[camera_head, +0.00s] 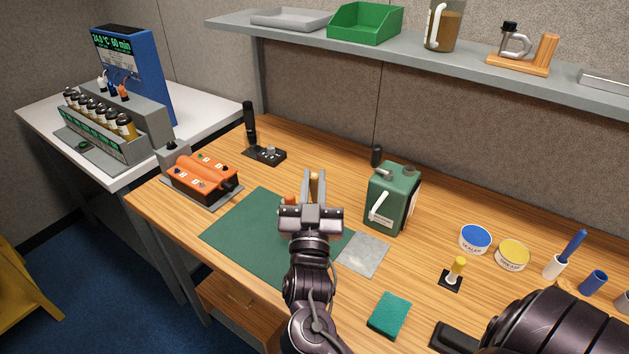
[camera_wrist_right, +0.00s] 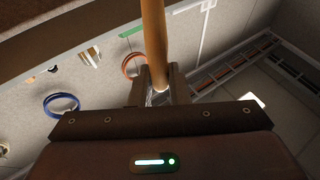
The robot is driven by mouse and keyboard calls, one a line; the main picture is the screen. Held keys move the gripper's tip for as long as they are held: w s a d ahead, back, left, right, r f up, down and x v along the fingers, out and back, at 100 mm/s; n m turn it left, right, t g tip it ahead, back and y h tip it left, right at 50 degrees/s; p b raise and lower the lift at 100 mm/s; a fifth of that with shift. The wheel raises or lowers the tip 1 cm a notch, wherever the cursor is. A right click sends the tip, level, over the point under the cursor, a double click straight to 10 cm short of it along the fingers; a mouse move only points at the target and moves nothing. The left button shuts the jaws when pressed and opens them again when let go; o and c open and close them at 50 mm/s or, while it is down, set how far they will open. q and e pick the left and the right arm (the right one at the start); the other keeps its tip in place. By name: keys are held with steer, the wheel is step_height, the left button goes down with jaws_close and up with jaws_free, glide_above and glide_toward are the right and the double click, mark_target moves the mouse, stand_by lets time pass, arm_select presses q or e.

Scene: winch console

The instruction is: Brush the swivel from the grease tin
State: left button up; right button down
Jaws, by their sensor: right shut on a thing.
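My right gripper (camera_head: 315,180) is shut on a slim wooden handle (camera_head: 314,188) above the green mat. In the right wrist view the handle (camera_wrist_right: 153,40) stands between the fingers (camera_wrist_right: 155,85) and runs up out of the picture; I cannot see its bristles. A tin with a yellow top (camera_head: 512,253), its label too small to read surely, stands at the right of the bench, apart from the gripper. A small orange-red piece (camera_head: 289,201) shows just left of the gripper, partly hidden; I cannot tell whether it is the swivel. My left gripper is not in view.
The green mat (camera_head: 240,236) lies beside a grey plate (camera_head: 362,254). A green can (camera_head: 393,196) stands right of the gripper. A blue-topped tin (camera_head: 475,238), a yellow-handled piece (camera_head: 456,270) and a green pad (camera_head: 389,315) are at right. An orange unit (camera_head: 203,177) stands left. A shelf (camera_head: 460,78) overhangs the back.

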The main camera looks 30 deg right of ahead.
steer(key=shift+w+d, duration=0.1)
steer(key=shift+w, duration=0.15)
steer(key=shift+d+p, duration=0.2)
steer(key=shift+p, duration=0.15)
steer(key=shift+a, duration=0.1)
stand_by(0.5)
steer(key=shift+s, duration=0.1)
step_height(320, 180, up, 7)
steer(key=p, duration=0.6)
steer(key=shift+r+p, duration=0.1)
steer(key=shift+p, duration=0.25)
steer(key=shift+f, duration=0.2)
